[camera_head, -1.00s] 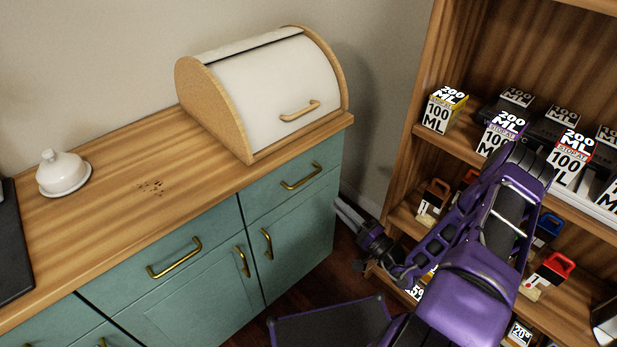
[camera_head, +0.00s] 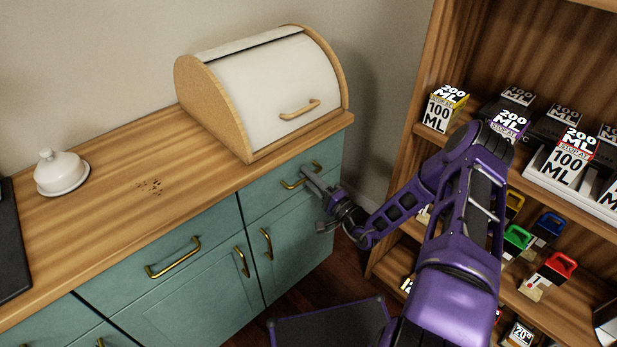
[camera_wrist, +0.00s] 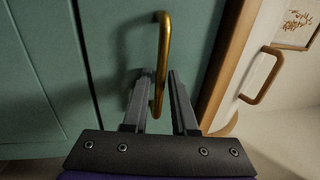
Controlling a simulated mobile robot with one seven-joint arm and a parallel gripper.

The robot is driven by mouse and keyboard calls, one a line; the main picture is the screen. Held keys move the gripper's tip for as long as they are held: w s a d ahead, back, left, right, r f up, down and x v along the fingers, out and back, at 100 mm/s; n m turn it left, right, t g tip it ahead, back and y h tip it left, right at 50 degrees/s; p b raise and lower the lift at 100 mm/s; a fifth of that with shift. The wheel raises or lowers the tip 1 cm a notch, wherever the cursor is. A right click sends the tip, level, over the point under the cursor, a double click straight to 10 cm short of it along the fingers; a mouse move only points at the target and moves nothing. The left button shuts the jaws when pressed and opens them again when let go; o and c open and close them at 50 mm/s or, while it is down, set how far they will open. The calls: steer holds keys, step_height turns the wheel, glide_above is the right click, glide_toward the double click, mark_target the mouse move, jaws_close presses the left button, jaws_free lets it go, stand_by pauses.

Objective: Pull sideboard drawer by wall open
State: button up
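The sideboard drawer by the wall (camera_head: 272,197) is a green front under the wooden top, at the right end of the sideboard, and it is closed. Its brass handle (camera_head: 291,185) is partly hidden by my gripper in the head view. My gripper (camera_head: 310,178) is at the right part of this handle. In the wrist view the brass handle (camera_wrist: 163,50) runs up the picture, and its lower end lies between the two fingers of my gripper (camera_wrist: 155,88). The fingers are apart, with a gap beside the handle, so the gripper is open around it.
A bread box (camera_head: 275,95) with a white lid stands on the sideboard top (camera_head: 110,205) above the drawer. A white lidded dish (camera_head: 62,172) is at the left. A wooden shelf (camera_head: 425,155) with boxes stands close on the right, beside my arm.

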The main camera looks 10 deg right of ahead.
jaws_close()
stand_by(1.3)
